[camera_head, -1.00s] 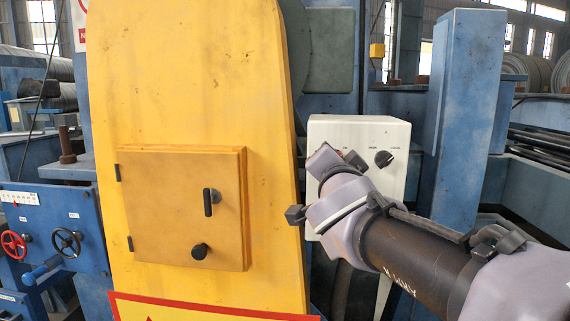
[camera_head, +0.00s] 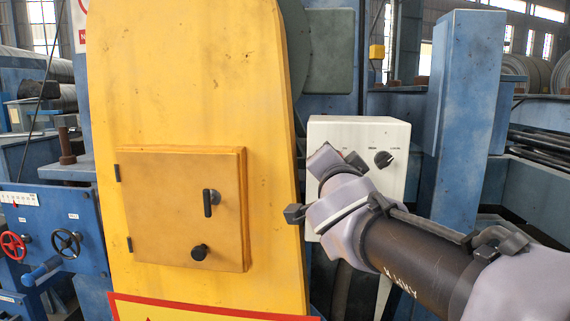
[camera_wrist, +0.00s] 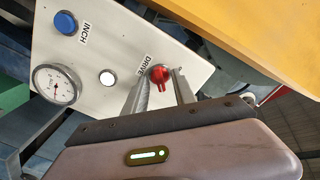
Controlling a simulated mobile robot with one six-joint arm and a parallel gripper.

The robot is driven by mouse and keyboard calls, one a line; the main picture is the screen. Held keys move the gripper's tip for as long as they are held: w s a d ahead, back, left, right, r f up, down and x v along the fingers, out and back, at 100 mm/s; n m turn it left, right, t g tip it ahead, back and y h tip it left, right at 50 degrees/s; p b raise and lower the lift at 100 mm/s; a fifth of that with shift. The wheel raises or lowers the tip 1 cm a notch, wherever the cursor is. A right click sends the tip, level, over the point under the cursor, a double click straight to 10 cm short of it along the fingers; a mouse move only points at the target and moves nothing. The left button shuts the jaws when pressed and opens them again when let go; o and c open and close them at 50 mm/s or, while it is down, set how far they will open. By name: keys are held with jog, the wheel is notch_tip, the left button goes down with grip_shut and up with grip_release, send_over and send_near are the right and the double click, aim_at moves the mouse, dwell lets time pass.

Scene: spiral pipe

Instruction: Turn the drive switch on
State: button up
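The drive switch (camera_wrist: 160,78) is a red knob on a white panel (camera_wrist: 98,38) in the wrist view, beside the printed label DRIVE. My gripper (camera_wrist: 164,86) is open, with one metal finger on each side of the red knob. I cannot tell whether either finger touches it. In the head view my arm reaches in front of a white box (camera_head: 350,130) and covers much of its face. The red knob and the fingertips are hidden there.
The white panel also carries a blue INCH button (camera_wrist: 65,22), a round gauge (camera_wrist: 56,85) and a white button (camera_wrist: 107,78). A black selector (camera_head: 383,158) shows on the white box. A yellow cover (camera_head: 200,90) stands close on the left, a blue post (camera_head: 465,110) on the right.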

jog(key=s+a+p, duration=0.1)
jog(key=s+a, duration=0.2)
jog(key=s, duration=1.4)
jog(key=shift+p, duration=0.4)
jog(key=shift+a+f, duration=0.1)
jog(key=shift+a, duration=0.05)
jog(key=s+a+f+n+g+y+b, duration=0.1)
jog(key=a+f+n+y+b, duration=0.15)
jog(key=f+b, duration=0.7)
jog(key=s+a+f+n+g+y+b, duration=0.1)
jog(key=a+f+n+y+b, duration=0.15)
jog(key=f+b, duration=0.7)
jog(key=s+a+f+n+g+y+b, duration=0.1)
jog(key=a+f+n+g+y+b, duration=0.2)
jog(key=f, duration=1.1)
jog(key=s+d+f+g+h+b, duration=0.1)
jog(key=s+d+f+g+b, duration=0.1)
jog(key=f, duration=0.8)
jog(key=s+d+f+g+b, duration=0.2)
jog(key=s+f+b, duration=0.3)
jog(key=f, duration=0.5)
jog(key=s+d+f+m+g+h+b, duration=0.1)
jog(key=s+d+f+g+b, duration=0.1)
jog(key=f+b, duration=0.5)
notch_tip(320, 180, down, 3)
jog(key=shift+s+d+f+g+h, duration=0.15)
jog(key=shift+s+d+g+h, duration=0.2)
jog(key=shift+s+d, duration=0.6)
jog(key=shift+s+a, duration=0.25)
jog(key=shift+a, duration=0.05)
